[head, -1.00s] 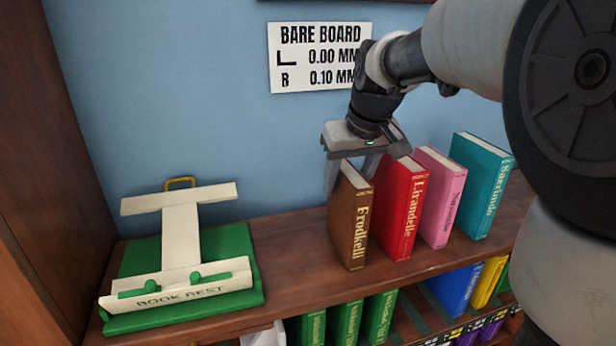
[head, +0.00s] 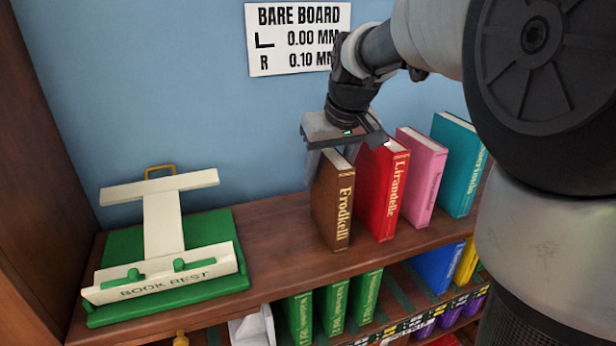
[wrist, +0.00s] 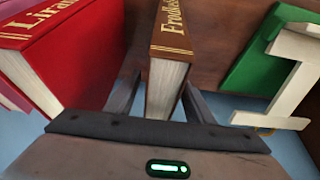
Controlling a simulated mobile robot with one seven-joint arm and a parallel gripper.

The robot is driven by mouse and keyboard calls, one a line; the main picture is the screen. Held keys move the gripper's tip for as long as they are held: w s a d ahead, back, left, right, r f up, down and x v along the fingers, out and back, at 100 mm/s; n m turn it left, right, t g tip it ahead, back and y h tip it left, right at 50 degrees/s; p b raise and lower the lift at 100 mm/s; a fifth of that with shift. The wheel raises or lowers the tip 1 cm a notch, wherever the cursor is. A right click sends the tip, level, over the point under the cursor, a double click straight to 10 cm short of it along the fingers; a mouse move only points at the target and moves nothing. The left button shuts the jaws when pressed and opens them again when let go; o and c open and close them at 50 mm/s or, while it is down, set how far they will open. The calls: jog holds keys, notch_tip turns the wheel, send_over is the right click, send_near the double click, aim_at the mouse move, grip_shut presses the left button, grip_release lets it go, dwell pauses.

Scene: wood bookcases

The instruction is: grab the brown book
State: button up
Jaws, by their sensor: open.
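The brown book (head: 333,205), with "Frodkelli" in gold on its spine, stands upright on the shelf top, leftmost in the row. My gripper (head: 338,160) is open above it and points down, with its fingers on either side of the book's upper part. In the wrist view, the brown book (wrist: 170,55) lies between the two dark fingers of my gripper (wrist: 160,98), with a gap visible on each side. The far finger is partly hidden in the head view. I see no grip on the book.
The red book (head: 382,195) stands close on the right, then a pink book (head: 424,180) and a teal book (head: 458,165). A cream book rest (head: 163,225) on a green base (head: 215,228) stands at left. Bare shelf (head: 275,235) lies between. More books fill the shelf below.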

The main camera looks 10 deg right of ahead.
jog(key=shift+c, duration=0.3)
grip_shut()
jog(key=shift+r, duration=0.1)
dwell(1.0)
